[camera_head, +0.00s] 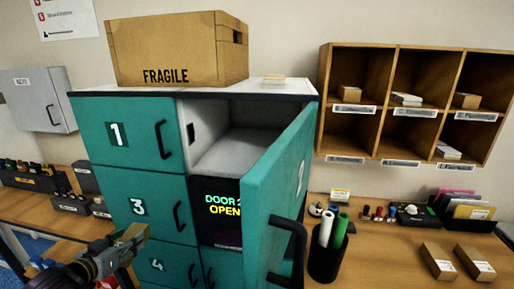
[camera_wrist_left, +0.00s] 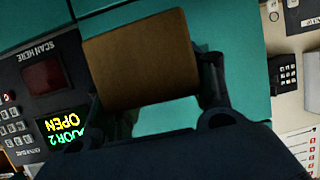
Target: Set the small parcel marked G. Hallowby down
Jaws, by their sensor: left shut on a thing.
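My left gripper (camera_head: 122,246) is at the lower left of the head view, in front of the teal locker doors. In the left wrist view it is shut on a small brown parcel (camera_wrist_left: 142,60), which sits between its fingers. No name can be read on the parcel's visible face. In the head view the parcel shows only as a small tan patch (camera_head: 137,238) at the gripper's tip. The locker compartment behind door 2 (camera_head: 240,150) is open, and its visible grey floor is bare. Its teal door (camera_head: 275,205) swings out to the right. My right gripper is not in view.
The locker screen (camera_head: 223,206) reads DOOR 2 OPEN. A FRAGILE carton (camera_head: 170,50) stands on the locker top. Pigeonholes (camera_head: 398,50) hang at the right. Two small boxes (camera_head: 438,262) lie on the right bench, beside a black pot of rolls (camera_head: 325,260).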

